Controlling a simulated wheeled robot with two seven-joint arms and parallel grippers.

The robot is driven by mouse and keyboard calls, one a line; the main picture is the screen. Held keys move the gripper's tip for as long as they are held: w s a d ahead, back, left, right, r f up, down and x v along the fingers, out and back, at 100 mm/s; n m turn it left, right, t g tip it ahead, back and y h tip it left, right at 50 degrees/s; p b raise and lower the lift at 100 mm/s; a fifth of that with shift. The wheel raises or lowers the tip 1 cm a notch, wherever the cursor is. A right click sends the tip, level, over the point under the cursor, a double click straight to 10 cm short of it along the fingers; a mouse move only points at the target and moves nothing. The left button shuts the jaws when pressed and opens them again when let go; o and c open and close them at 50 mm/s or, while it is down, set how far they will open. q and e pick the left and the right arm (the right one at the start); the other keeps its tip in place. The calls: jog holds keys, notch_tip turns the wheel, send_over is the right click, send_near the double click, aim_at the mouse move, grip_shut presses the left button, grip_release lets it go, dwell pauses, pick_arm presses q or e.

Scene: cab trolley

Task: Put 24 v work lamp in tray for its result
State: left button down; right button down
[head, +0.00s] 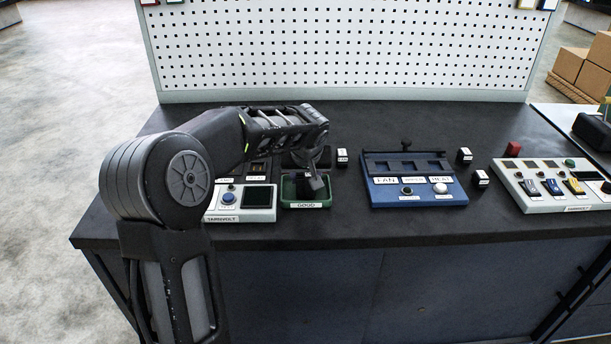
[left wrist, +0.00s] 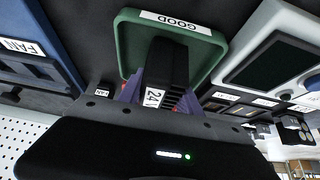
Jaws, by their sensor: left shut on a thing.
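The green tray labelled GOOD (head: 289,203) stands near the front edge of the bench, and it fills the top middle of the left wrist view (left wrist: 130,47). My left gripper (head: 317,173) points down over this tray. It is shut on a black block with a white 24V label, the work lamp (left wrist: 167,62), which also shows dark in the head view (head: 318,187). The lamp overlaps the tray's inside in both views; I cannot tell whether it touches the floor of the tray. My right gripper is in neither view.
A white TARNVOLT tester (head: 258,214) with a dark screen stands just left of the tray. A blue panel (head: 418,199) labelled FAN and HEAT is to the right, with small black blocks (head: 465,155) beside it. A white switch panel (head: 545,207) stands further right. A pegboard (head: 350,50) rises behind.

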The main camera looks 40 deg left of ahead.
pick_arm(q)
jog(key=shift+f, duration=0.1)
jog(key=c, duration=0.8)
grip_release()
jog(key=shift+r, duration=0.3)
jog(key=v, duration=1.2)
jog(key=shift+f+b, duration=0.1)
jog(key=shift+b, duration=0.25)
jog(key=shift+f, duration=0.1)
